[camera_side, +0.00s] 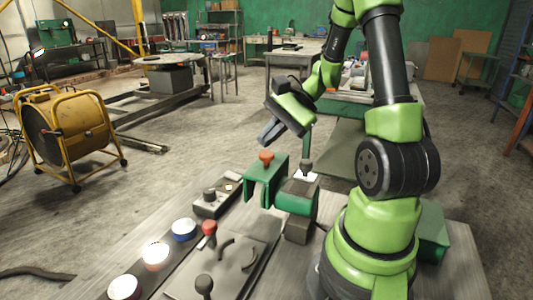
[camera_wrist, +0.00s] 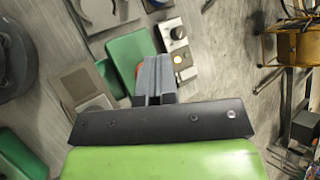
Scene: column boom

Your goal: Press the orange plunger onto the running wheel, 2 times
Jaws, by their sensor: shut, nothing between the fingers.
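The orange plunger (camera_side: 266,157) stands upright on top of a green bracket-shaped guard (camera_side: 262,178) on the bench. My gripper (camera_side: 268,136) is shut and empty, tilted down to the left, above the plunger and apart from it in the side view. In the wrist view, my gripper's fingers (camera_wrist: 155,65) are together. They hide most of the plunger, and only a sliver of orange (camera_wrist: 138,73) shows beside them over the green guard (camera_wrist: 127,52). The wheel is not visible; the guard hides the space beneath it. A green motor-like housing (camera_side: 297,196) stands right of the guard.
A black-knobbed lever (camera_side: 306,165) rises behind the housing. A control box (camera_side: 215,196) with a knob lies left of the guard. A red-knobbed lever (camera_side: 209,229) and several round buttons, one blue (camera_side: 184,230), are nearer the front. Space above the bench left of the guard is free.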

